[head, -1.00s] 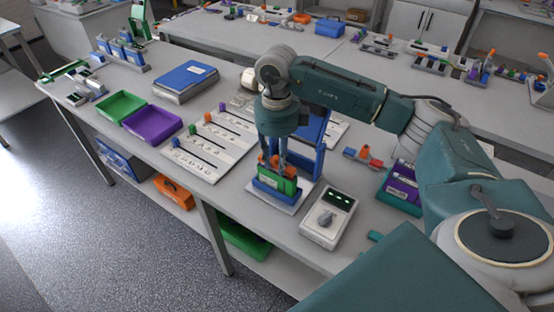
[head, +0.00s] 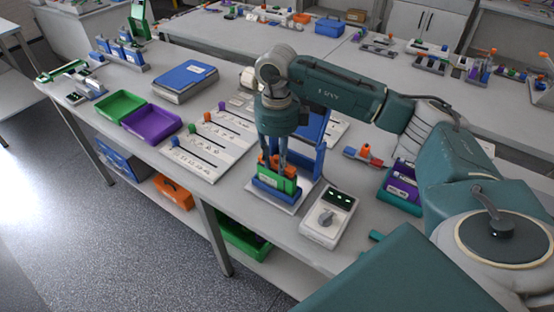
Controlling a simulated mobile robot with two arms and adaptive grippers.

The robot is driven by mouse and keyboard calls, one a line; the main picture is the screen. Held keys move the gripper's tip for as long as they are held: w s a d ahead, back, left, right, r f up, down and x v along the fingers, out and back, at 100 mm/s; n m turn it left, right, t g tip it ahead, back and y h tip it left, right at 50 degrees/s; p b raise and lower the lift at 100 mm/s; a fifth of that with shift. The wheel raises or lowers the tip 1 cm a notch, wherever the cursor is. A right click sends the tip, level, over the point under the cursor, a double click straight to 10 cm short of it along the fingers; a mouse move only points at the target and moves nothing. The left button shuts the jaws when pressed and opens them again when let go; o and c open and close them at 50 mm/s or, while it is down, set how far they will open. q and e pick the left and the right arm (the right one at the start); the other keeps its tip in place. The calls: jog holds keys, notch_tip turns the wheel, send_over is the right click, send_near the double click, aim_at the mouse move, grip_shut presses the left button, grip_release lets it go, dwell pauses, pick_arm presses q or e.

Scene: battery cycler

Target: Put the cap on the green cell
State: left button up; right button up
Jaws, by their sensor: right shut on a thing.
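The green cell (head: 280,182) stands upright in a blue holder (head: 272,194) on a white base near the table's front edge. The fingers partly hide the cap. My left gripper is not in view.
A blue frame (head: 318,150) rises just behind the holder.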

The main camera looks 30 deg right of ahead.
jog(key=shift+f+b, duration=0.4)
jog(key=shift+f, duration=0.05)
dwell(0.6)
jog(key=o, duration=1.4)
jog(key=shift+o, duration=0.2)
jog(key=shift+r, duration=0.15)
jog(key=shift+r+p, duration=2.15)
jog(key=shift+r, duration=1.25)
grip_shut()
